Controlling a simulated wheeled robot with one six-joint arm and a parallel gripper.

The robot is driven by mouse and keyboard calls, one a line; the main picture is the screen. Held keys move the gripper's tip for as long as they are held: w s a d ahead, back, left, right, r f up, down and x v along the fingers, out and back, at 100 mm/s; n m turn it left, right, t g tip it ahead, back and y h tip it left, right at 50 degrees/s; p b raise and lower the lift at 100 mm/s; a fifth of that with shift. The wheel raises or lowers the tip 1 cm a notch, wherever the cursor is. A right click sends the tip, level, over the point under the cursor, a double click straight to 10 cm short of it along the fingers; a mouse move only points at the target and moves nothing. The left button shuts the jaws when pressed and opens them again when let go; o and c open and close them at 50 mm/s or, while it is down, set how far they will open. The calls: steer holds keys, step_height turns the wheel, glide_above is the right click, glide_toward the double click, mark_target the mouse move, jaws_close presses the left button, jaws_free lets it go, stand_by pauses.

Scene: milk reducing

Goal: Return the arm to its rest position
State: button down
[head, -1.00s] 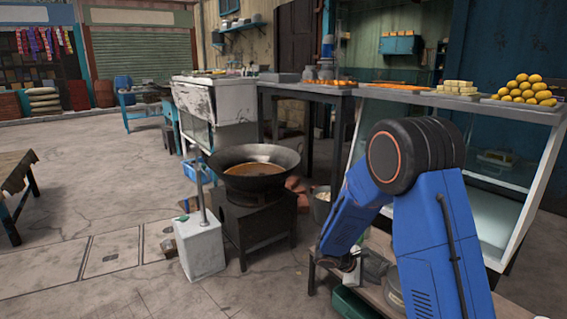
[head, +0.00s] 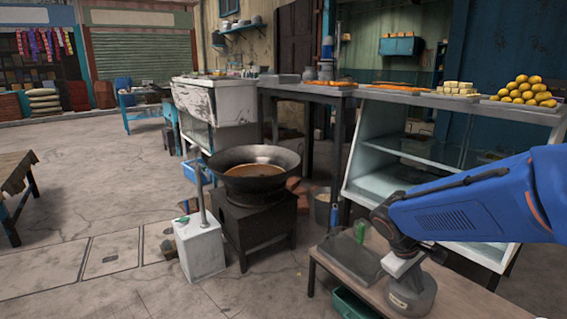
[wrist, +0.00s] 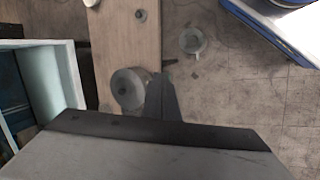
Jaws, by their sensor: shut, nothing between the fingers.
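My blue arm (head: 480,205) reaches in from the right edge in the head view, with a dark joint at its left end above the low wooden bench (head: 455,290). The fingers are hard to make out there. In the wrist view my gripper (wrist: 161,78) is a dark narrow shape, shut and empty, pointing over the bench (wrist: 127,30). A round grey metal container (wrist: 130,88) shows beside the fingers; it also stands on the bench in the head view (head: 411,297). The wok (head: 255,165) with brown liquid sits on a dark stove (head: 255,225), apart from the arm.
A glass-fronted counter (head: 400,185) stands behind the arm, with yellow fruit (head: 527,90) on top. A dark flat tray (head: 350,260) and a small green item (head: 360,231) are on the bench. A white block with a post (head: 200,248) stands left.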

steer(key=s+a+r+m+t+y, duration=0.1)
steer(key=s+a+r+m+y, duration=0.1)
steer(key=s, duration=0.6)
steer(key=s+a+r+m+t+y, duration=0.2)
steer(key=s+a+r+m+y, duration=0.1)
steer(key=s, duration=0.6)
steer(key=shift+s+a+r+t, duration=0.3)
steer(key=shift+a+r, duration=0.1)
steer(key=shift+r, duration=0.3)
